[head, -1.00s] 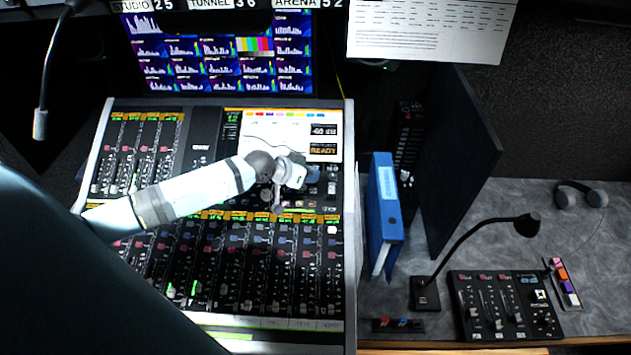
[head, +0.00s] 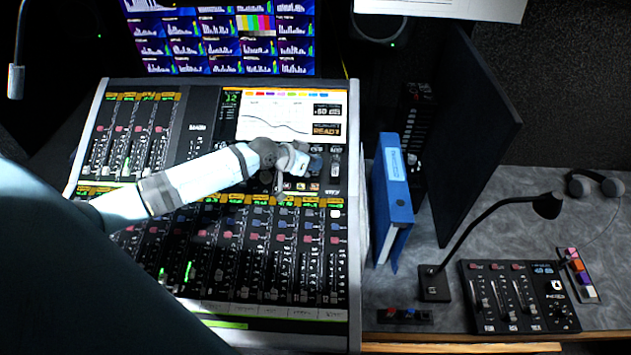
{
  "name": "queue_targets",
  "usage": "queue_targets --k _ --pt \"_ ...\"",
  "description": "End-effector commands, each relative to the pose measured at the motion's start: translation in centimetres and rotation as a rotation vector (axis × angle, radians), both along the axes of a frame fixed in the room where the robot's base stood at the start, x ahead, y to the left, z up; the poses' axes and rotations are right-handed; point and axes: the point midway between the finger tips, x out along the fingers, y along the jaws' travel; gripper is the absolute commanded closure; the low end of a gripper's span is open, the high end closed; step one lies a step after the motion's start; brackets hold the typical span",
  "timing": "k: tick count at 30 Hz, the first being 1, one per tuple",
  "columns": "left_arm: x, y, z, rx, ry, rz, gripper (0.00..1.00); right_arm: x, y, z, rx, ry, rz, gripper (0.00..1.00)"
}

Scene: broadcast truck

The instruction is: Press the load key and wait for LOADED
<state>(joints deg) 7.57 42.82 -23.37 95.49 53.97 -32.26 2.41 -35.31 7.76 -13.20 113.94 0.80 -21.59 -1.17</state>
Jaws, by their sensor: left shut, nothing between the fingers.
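A large mixing console (head: 354,240) fills the left and middle of the head view, with rows of faders and keys. Its small screen (head: 288,117) shows a curve and an orange box that reads READY. My left gripper (head: 281,185) is shut and empty over the console's upper right section, just below that screen. Its fingers point down at the small keys there; I cannot tell whether they touch. My left wrist and fingers hide part of those keys, and I cannot make out the load key. My right gripper is not in view.
A blue binder (head: 393,195) stands right of the console, beside a dark upright panel (head: 465,140). A gooseneck microphone (head: 490,215), a small fader box (head: 518,300) and headphones (head: 596,185) are on the grey desk. A monitor wall (head: 225,38) is behind the console.

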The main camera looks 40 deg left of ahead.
Motion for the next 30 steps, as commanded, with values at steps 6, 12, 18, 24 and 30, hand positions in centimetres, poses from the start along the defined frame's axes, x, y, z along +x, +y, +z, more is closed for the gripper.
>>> queue_targets --k 6,12,18,24,30 --pt "0.70 0.43 -2.07 0.001 0.000 -0.001 1.00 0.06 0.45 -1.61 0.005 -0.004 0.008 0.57" --pt "0.78 0.47 -2.01 0.001 0.000 -0.001 1.00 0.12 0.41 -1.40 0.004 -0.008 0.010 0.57" --pt "0.77 0.45 -1.99 0.000 0.000 -0.001 1.00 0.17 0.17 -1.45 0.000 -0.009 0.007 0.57" --pt "0.76 0.44 -2.00 -0.001 0.000 -0.001 1.00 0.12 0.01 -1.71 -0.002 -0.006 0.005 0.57" --pt "0.76 0.44 -2.01 -0.001 0.000 -0.001 1.00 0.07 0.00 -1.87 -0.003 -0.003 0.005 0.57"
